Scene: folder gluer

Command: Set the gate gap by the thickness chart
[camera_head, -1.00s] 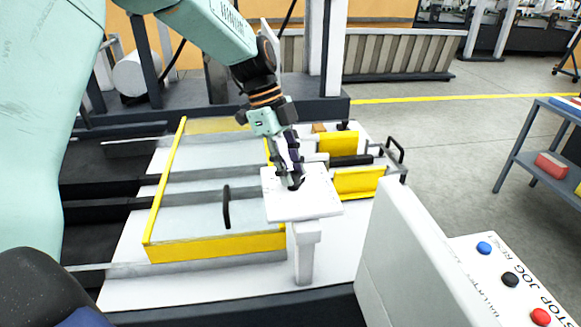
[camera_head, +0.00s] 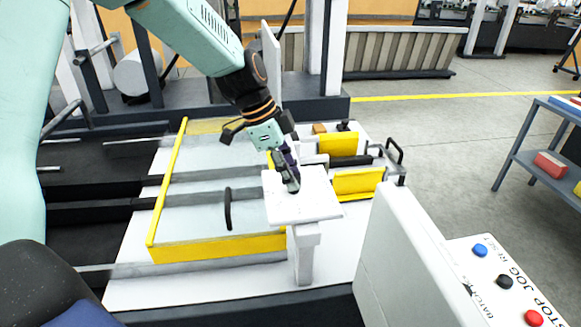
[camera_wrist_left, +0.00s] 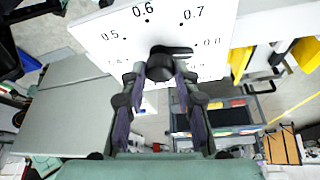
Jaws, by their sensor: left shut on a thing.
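The white dial plate (camera_head: 318,203) stands on a post at the front of the machine. In the left wrist view the dial plate (camera_wrist_left: 105,38) carries printed numbers; 0.5, 0.6, 0.7 and 0.8 can be read, and lower ones are partly hidden by my fingers. A black pointer knob (camera_wrist_left: 162,66) sits at its middle, with its pointer directed right, close to the 0.8 mark. My left gripper (camera_head: 289,182) is shut on this knob; its fingertips also show in the wrist view (camera_wrist_left: 160,80). My right gripper is not in view. No readable thickness chart shows.
A clear guard with a yellow frame (camera_head: 218,246) and black handle lies left of the dial. Yellow blocks (camera_head: 358,182) stand behind it. A white control box with blue, black and red buttons (camera_head: 505,282) is at the front right.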

